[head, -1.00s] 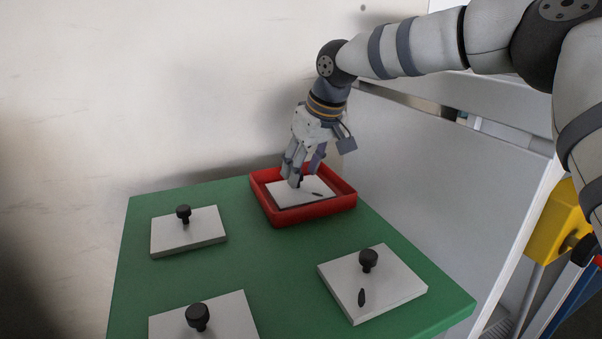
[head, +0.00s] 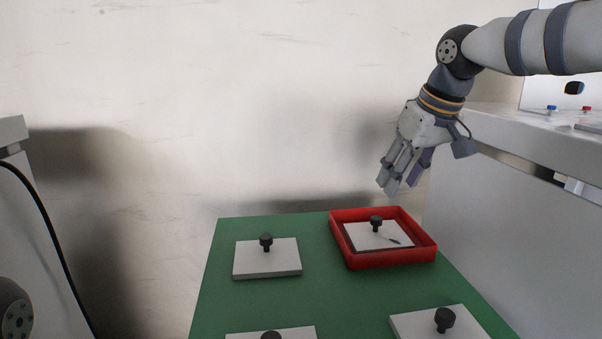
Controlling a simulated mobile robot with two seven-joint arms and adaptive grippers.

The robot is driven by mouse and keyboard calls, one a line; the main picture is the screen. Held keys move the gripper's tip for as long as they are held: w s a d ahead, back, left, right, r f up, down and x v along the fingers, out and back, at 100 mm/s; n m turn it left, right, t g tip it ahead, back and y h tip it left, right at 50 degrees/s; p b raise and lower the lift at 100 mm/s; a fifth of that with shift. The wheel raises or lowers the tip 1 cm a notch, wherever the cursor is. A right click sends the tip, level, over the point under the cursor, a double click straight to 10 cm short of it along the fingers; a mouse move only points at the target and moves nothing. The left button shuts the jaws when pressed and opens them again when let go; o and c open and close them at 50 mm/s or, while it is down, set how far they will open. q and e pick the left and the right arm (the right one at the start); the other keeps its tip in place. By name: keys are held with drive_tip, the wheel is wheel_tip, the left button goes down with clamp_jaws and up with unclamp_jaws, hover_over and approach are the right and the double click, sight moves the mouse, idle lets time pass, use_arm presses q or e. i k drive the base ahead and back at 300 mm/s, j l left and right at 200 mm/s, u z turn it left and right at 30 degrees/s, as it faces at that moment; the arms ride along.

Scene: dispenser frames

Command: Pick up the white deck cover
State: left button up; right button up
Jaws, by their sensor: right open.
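Several white square covers with black knobs show in the head view. One white cover (head: 362,239) lies inside a red tray (head: 427,252), with a small dark mark on its top. Another white cover (head: 262,262) lies flat on the green table to the left of the tray. A third white cover (head: 420,324) and a fourth (head: 300,333) are cut off by the lower picture edge. My right gripper (head: 398,188) is open and empty, above the tray and clear of the knob (head: 376,223). My left gripper is not in view.
The green table top (head: 330,295) has bare room between the covers. A pale wall rises behind it. A grey cabinet (head: 480,210) stands close on the right, and a grey block with a black cable stands at the left.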

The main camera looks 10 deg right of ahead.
sight(267, 257)
drive_tip(key=k, duration=1.5)
